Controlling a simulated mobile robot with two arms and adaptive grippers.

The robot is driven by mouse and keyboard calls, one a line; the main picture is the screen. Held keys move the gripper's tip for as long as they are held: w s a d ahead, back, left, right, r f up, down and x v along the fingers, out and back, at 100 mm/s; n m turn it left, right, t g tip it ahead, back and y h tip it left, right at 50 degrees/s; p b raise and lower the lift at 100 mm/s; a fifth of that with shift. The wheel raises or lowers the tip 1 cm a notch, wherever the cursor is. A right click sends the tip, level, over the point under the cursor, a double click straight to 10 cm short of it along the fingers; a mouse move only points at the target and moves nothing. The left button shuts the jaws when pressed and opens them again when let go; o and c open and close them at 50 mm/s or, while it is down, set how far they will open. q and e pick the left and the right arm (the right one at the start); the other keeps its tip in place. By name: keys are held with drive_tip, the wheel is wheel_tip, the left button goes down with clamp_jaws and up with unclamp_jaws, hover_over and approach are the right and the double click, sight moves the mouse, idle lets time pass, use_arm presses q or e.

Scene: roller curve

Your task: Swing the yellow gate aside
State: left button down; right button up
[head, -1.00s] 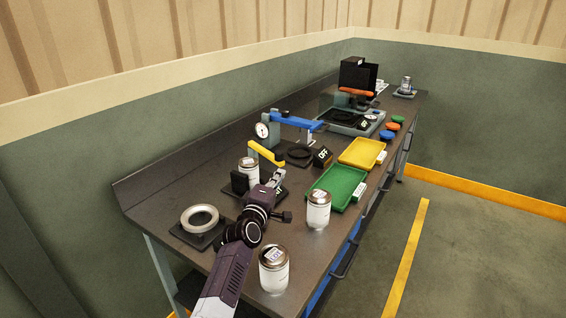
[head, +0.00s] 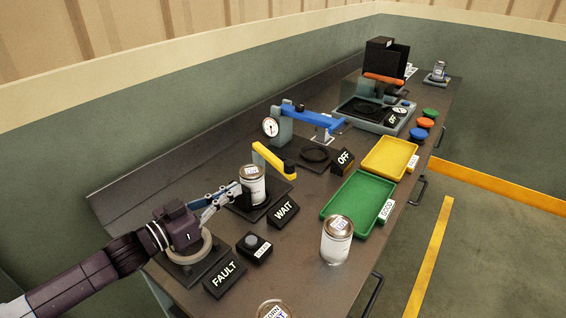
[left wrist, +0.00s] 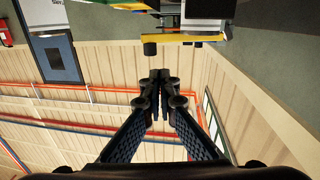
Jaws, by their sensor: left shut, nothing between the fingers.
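The yellow gate (head: 274,160) is a bent bar standing behind a lidded jar (head: 252,186) on a dark stand, with its arm reaching toward the right. A black knob (head: 289,166) is by its right end. The gate (left wrist: 192,39) also shows at the top of the left wrist view, beyond the fingertips, with a black knob (left wrist: 150,48) at its left end. My left gripper (head: 237,190) is shut and empty, its fingertips just left of the jar; I cannot tell whether they touch it. It is apart from the gate. My right gripper is not in view.
A WAIT sign (head: 284,211), a FAULT sign (head: 225,280) and a black button box (head: 254,247) stand in front. A ring (head: 184,256) lies below my left wrist. Another jar (head: 336,240), a green tray (head: 357,204) and a blue-armed gauge device (head: 312,118) are to the right.

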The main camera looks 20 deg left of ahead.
use_arm(q)
drive_tip(key=d+m, duration=0.1)
drive_tip(key=p, duration=0.4)
approach(285, 168)
drive_tip(key=x, duration=0.6)
drive_tip(key=shift+a+r, duration=0.1)
drive_tip(key=shift+r, duration=0.15)
drive_tip(key=shift+w+d+f, duration=0.1)
drive_tip(key=shift+w+d, duration=0.25)
drive_tip(key=shift+w, duration=0.15)
drive_tip(key=shift+g, duration=0.3)
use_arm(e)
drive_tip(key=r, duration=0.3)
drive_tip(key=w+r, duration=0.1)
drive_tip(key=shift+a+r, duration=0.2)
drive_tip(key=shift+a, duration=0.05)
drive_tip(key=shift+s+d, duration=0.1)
